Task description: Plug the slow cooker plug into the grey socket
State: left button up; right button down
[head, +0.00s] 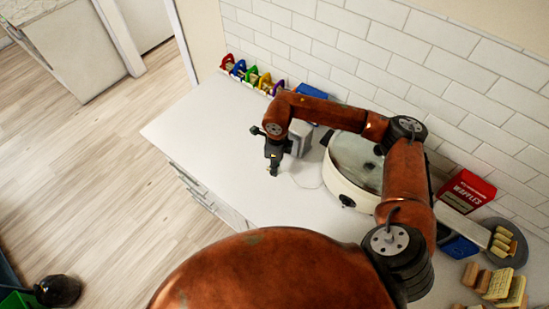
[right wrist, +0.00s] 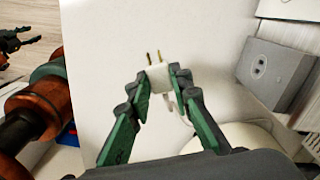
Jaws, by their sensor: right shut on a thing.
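The white two-pronged plug (right wrist: 159,77) is held between the fingers of my right gripper (right wrist: 160,82), its prongs pointing away from the wrist. A pale cord runs from the plug. In the head view my right gripper (head: 273,170) is over the counter, left of the cooker. The grey socket (right wrist: 272,73) is a box with a two-hole face, right of the plug and apart from it. It also shows behind the wrist in the head view (head: 301,138). The slow cooker (head: 350,190) is white with a glass lid. My left gripper (right wrist: 17,40) shows at the wrist view's edge, its jaw state unclear.
The white counter (head: 190,125) is clear left of the gripper. Several coloured items (head: 250,75) line the tiled wall. A red waffle box (head: 468,190) and a grey plate (head: 515,240) with food stand right of the cooker.

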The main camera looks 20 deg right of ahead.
jog(key=m, duration=0.3)
jog(key=w+m+p, duration=0.1)
jog(key=m, duration=0.2)
jog(key=shift+w+f, duration=0.1)
jog(key=shift+f, duration=0.05)
jog(key=w+m+p, duration=0.1)
jog(key=m, duration=0.4)
jog(key=f+m+p, duration=0.1)
jog(key=m, duration=0.5)
jog(key=w+d+f+m+p, duration=0.1)
jog(key=m+p, duration=0.1)
jog(key=m, duration=0.3)
jog(key=shift+w+m, duration=0.35)
jog(key=shift+m, duration=0.05)
jog(key=shift+w+d+b, duration=0.3)
jog(key=shift+w+d, duration=0.2)
jog(key=shift+d, duration=0.35)
jog(key=shift+w+d+b, duration=0.3)
jog(key=shift+w+d, duration=0.15)
jog(key=shift+d, duration=0.4)
jog(key=shift+w+d+b, duration=0.3)
jog(key=shift+w+d, duration=0.2)
jog(key=shift+d, duration=0.35)
jog(key=shift+w+d+b, duration=0.25)
jog(key=shift+w+d, duration=0.15)
jog(key=shift+d, duration=0.25)
jog(key=shift+w+d+b, duration=0.2)
jog(key=shift+w+d, duration=0.15)
jog(key=shift+d, duration=0.25)
